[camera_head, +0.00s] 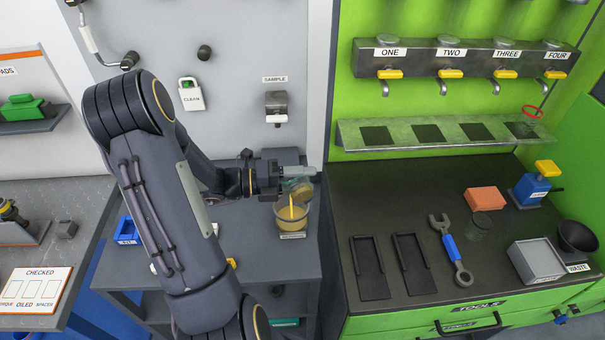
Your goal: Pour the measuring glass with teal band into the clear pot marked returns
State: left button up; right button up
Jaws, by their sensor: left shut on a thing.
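My left gripper (290,171) is shut on a measuring glass (299,189) and holds it tipped over above the clear pot. The glass is small in view and partly hidden by the fingers; I cannot make out its band clearly. A stream of yellow liquid runs from the glass down into the clear pot (291,223). The pot stands upright on the dark grey bench and has yellowish liquid in it. A small label shows at its front, too small to read. My right gripper is not in view.
A blue box (127,230) sits left on the same bench, partly behind my left arm. On the green bench at right are a wrench (451,249), a clear glass (480,229), an orange block (485,198) and a black waste funnel (577,238). A sample dispenser (276,107) hangs on the wall.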

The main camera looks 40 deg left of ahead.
pick_arm(q)
jog(key=shift+w+a+f+n+p, duration=0.15)
jog(key=shift+a+f+n+p, duration=0.1)
jog(key=shift+n+p, duration=0.75)
jog(key=shift+w+a+r+n+t+h, duration=0.1)
jog(key=shift+a+n+t+h, duration=0.15)
jog(key=shift+n, duration=0.55)
jog(key=shift+w+a+r+n+t+h, duration=0.15)
jog(key=shift+n+t+h, duration=0.15)
jog(key=shift+n, duration=0.5)
jog(key=shift+f, duration=0.1)
